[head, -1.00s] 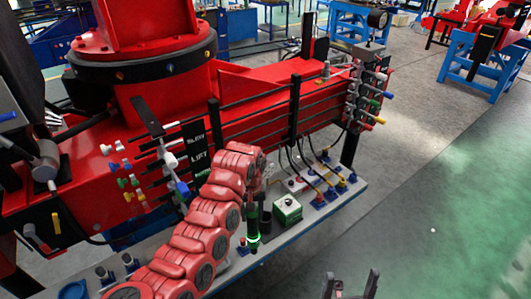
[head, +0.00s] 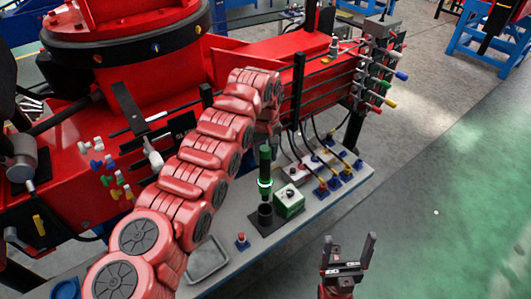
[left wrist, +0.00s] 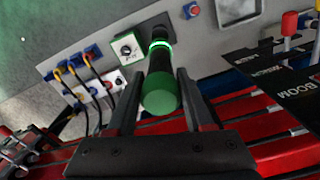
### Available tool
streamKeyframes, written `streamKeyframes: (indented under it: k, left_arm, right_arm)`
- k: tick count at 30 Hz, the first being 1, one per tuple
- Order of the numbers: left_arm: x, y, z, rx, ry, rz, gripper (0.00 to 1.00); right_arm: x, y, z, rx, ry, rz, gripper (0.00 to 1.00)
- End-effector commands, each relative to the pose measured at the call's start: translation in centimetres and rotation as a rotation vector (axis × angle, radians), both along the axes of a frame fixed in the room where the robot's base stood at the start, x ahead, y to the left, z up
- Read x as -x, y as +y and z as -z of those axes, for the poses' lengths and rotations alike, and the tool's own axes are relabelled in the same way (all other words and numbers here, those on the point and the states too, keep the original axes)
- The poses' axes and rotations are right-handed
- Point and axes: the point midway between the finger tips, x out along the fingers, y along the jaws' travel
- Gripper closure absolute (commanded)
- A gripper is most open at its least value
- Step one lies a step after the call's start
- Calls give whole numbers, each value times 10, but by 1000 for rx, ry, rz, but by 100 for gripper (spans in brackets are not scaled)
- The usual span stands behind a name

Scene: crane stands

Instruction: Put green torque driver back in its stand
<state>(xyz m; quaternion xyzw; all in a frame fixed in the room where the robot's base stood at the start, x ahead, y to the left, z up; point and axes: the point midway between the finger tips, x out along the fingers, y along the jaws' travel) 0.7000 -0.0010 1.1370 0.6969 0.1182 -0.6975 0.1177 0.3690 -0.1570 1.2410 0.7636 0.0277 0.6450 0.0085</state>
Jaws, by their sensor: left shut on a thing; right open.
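The green torque driver (head: 265,160) hangs upright in the head view, with a glowing green ring and a black lower part. Its stand, a short black cylinder (head: 265,217) on a dark plate, is directly below. The driver's lower end appears to be at or just above the stand's mouth; I cannot tell whether it is inside. In the left wrist view, my left gripper (left wrist: 161,76) is shut on the driver (left wrist: 160,97), with one finger on each side. My left arm hides most of that gripper in the head view. My right gripper (head: 349,240) is open and empty, at the bottom.
A green box with a dial (head: 289,201) stands close to the right of the stand. Cabled switches (head: 330,180) lie further right. A red button (head: 242,240) and a grey tray (head: 207,260) are to the left. Lever rows and the red crane beam are behind.

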Motion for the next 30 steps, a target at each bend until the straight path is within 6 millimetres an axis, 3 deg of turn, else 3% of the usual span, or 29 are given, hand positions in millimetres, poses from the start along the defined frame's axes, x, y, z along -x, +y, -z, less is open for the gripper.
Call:
streamKeyframes:
  k: [15, 30]
  left_arm:
    - [0, -1, 1, 3, -7, -4, 100]
    - [1, 0, 46, 0, -2, -3, 100]
  right_arm:
    - [0, 0, 12, 0, 0, 0, 13]
    - [0, 0, 35, 0, 0, 0, 13]
